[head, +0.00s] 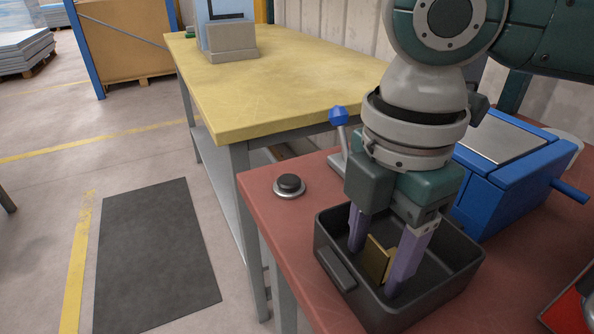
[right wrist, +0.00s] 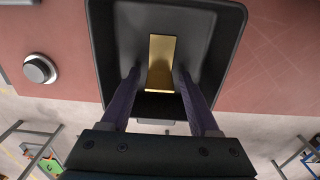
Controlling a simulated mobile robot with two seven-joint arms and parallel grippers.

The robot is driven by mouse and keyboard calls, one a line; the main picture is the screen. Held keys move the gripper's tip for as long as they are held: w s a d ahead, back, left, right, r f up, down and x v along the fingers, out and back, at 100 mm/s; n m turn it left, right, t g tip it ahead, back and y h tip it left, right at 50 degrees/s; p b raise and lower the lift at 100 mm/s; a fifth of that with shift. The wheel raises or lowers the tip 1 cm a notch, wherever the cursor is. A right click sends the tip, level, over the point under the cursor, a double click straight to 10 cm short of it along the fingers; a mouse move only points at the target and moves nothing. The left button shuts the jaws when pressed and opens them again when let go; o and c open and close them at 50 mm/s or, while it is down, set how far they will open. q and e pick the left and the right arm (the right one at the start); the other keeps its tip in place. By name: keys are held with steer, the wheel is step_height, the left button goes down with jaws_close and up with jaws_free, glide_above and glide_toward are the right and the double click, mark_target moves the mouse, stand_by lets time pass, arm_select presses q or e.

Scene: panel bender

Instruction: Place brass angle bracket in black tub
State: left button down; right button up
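The brass angle bracket (head: 378,258) is inside the black tub (head: 345,275), between the two fingers of my right gripper (head: 378,272). In the right wrist view the bracket (right wrist: 161,62) lies between the purple fingers (right wrist: 158,78), with a narrow gap on each side. The right gripper is open and reaches down into the tub (right wrist: 232,45). I cannot tell for sure whether the bracket rests on the tub floor. My left gripper is in neither view.
The tub stands on a red-topped table (head: 265,190). A round black button (head: 290,185) is at its left, and a blue machine (head: 510,180) with a blue-knobbed lever (head: 339,117) is behind. A yellow table (head: 270,85) stands farther back. A dark mat (head: 155,260) lies on the floor.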

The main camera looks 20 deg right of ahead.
mark_target(378, 244)
steer(key=shift+o, duration=0.3)
steer(key=shift+r, duration=0.15)
step_height(378, 244, up, 11)
steer(key=shift+f+p, duration=0.1)
steer(key=shift+p, duration=0.95)
steer(key=shift+r, duration=0.6)
